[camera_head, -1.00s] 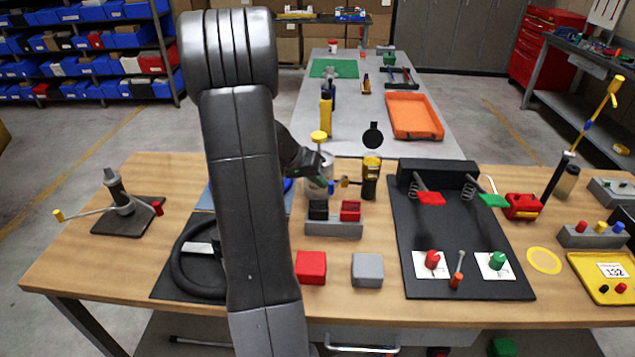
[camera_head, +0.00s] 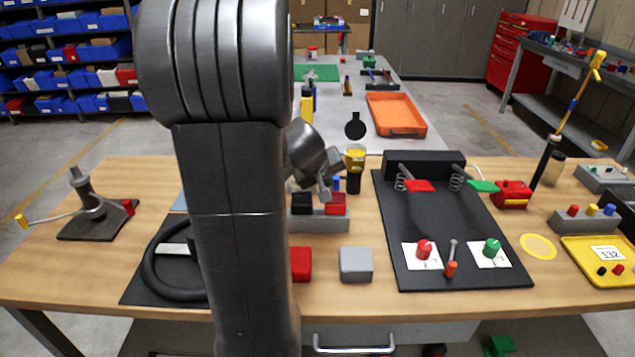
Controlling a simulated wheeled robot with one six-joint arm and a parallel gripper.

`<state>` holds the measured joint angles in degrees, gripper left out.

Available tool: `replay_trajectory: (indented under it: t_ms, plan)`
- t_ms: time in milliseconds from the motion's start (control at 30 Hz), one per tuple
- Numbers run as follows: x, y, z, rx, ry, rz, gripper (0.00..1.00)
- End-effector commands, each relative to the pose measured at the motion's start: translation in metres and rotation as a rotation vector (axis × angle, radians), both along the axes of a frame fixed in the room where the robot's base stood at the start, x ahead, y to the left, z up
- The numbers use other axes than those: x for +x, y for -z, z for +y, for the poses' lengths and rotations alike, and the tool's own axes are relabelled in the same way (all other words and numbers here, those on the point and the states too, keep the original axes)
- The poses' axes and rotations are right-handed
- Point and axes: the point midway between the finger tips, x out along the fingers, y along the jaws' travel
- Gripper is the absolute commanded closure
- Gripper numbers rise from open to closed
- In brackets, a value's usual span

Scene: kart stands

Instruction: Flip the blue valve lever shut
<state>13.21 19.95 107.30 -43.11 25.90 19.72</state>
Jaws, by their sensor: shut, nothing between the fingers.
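A small blue piece (camera_head: 337,184), which may be part of the blue valve lever, shows just behind the red and black block stand (camera_head: 322,222). The rest of the valve is hidden behind my arm and gripper, so I cannot tell the lever's position. My gripper (camera_head: 325,190) is shut and empty. It points down right above the stand, just left of the blue piece in the picture. I cannot tell whether it touches anything.
A yellow-topped black container (camera_head: 354,170) stands close right of my gripper. A steering wheel (camera_head: 165,262) lies behind my arm. A red block (camera_head: 301,264) and a grey block (camera_head: 356,264) sit in front. A black board (camera_head: 455,240) with coloured levers is at right.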

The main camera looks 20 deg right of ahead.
Motion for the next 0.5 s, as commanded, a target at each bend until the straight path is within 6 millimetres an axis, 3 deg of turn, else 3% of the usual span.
replay_trajectory:
  t_ms: [500]
  plan:
    - [-0.006, 0.000, -0.032, 0.000, 0.002, 0.000, 1.00]
